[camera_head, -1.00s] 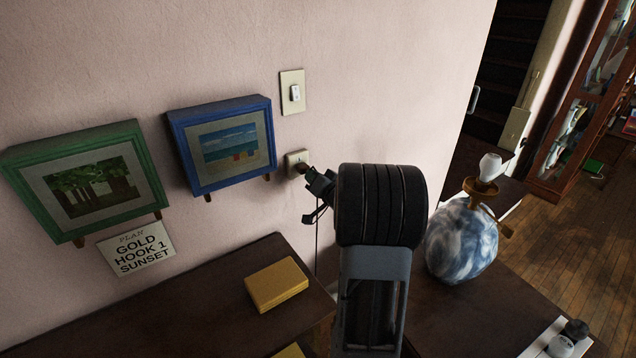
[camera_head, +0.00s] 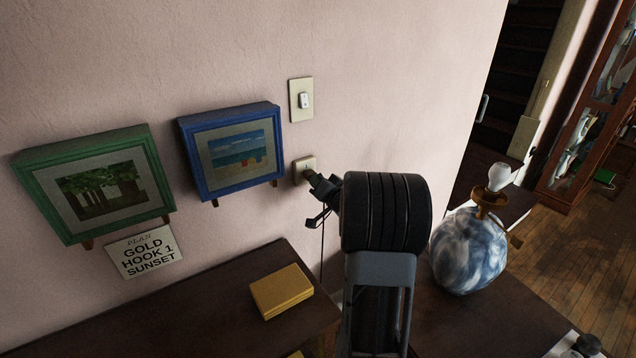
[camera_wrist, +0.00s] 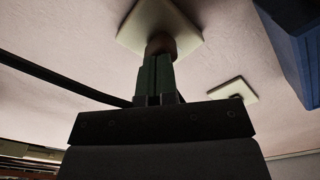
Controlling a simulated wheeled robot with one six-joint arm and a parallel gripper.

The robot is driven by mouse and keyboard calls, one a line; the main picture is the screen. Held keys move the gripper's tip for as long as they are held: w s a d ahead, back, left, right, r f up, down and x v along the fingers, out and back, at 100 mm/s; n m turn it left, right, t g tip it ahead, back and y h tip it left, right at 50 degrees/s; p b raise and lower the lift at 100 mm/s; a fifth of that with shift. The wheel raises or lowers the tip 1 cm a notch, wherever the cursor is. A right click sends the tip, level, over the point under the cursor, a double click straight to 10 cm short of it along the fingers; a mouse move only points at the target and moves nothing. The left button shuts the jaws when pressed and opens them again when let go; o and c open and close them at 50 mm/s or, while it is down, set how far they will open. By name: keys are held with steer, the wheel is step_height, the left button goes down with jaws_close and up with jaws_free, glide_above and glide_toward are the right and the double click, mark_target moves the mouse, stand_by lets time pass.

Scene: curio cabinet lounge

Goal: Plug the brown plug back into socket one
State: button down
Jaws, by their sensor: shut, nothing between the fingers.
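The socket plate (camera_head: 299,163) is on the pink wall, below and right of the blue-framed picture. In the wrist view the plate (camera_wrist: 135,22) fills the top middle. The brown plug (camera_wrist: 161,43) stands at the plate's face, just beyond my fingertips; whether it is fully seated cannot be told. My gripper (camera_head: 315,181) points at the socket from the right. In the wrist view my gripper (camera_wrist: 157,62) is shut, with its tips at or against the plug's back, not around it. A dark cord (camera_head: 322,250) hangs below the gripper.
A light switch (camera_head: 301,100) is above the socket. A blue-framed picture (camera_head: 233,150) and a green-framed picture (camera_head: 95,185) hang left, above a sign (camera_head: 143,251). A yellow box (camera_head: 281,291) lies on the dark cabinet (camera_head: 215,300). A marbled lamp (camera_head: 468,252) stands right of my arm.

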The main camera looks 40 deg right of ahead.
steer(key=shift+w+r, duration=0.1)
steer(key=shift+r, duration=0.1)
stand_by(0.3)
steer(key=s+a, duration=0.1)
steer(key=s, duration=1.4)
steer(key=shift+s+f, duration=0.15)
steer(key=shift+s, duration=0.2)
steer(key=shift+p, duration=0.3)
